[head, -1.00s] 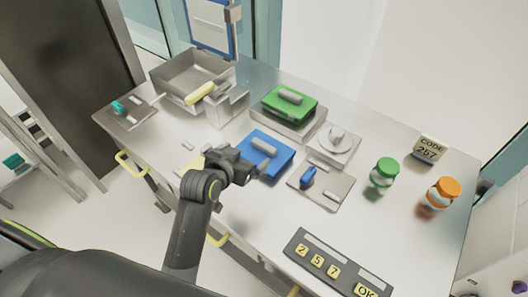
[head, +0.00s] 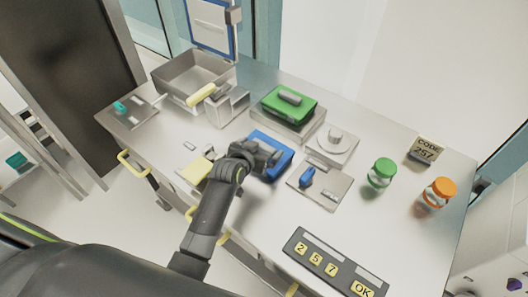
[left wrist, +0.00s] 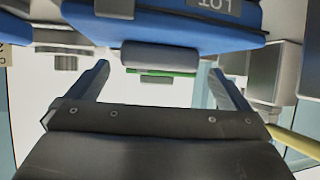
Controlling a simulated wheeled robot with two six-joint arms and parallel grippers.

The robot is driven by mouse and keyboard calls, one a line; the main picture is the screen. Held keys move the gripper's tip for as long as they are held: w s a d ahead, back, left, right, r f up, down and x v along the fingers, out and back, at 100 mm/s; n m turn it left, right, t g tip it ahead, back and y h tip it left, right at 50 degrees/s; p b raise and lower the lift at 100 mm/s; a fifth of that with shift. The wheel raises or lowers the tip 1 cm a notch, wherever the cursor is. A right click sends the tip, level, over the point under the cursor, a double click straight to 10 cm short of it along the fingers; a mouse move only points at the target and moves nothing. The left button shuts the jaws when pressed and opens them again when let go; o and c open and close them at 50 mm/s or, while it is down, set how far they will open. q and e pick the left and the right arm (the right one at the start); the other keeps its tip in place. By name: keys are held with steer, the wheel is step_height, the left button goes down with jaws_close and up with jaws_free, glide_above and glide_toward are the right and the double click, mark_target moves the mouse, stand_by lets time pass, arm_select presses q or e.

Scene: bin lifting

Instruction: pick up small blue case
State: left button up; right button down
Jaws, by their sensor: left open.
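The small blue case (head: 284,162) lies on the table near its middle, partly hidden behind my left gripper. In the left wrist view, the blue case (left wrist: 185,30) spans the top, with a grey cylindrical handle (left wrist: 160,55) on it. My left gripper (head: 268,157) is at the case in the head view. In the left wrist view, its two fingers (left wrist: 160,70) are spread, with the handle lying between and just beyond the tips. The gripper is open and holds nothing. My right gripper is in no view.
A green case (head: 290,101) sits on a grey block behind the blue one. A round dial (head: 335,137) and a plate with a blue knob (head: 307,177) are to the right. A keypad (head: 333,262) is at the front. Green-capped (head: 382,172) and orange-capped jars (head: 438,192) stand farther right.

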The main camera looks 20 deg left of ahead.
arm_select(q)
steer(key=shift+w+f, duration=0.25)
steer(key=shift+w, duration=0.1)
steer(key=shift+c, duration=0.3)
steer(key=c, duration=1.2)
steer(key=shift+r, duration=0.1)
steer(key=shift+c, duration=1.1)
steer(key=shift+r, duration=0.1)
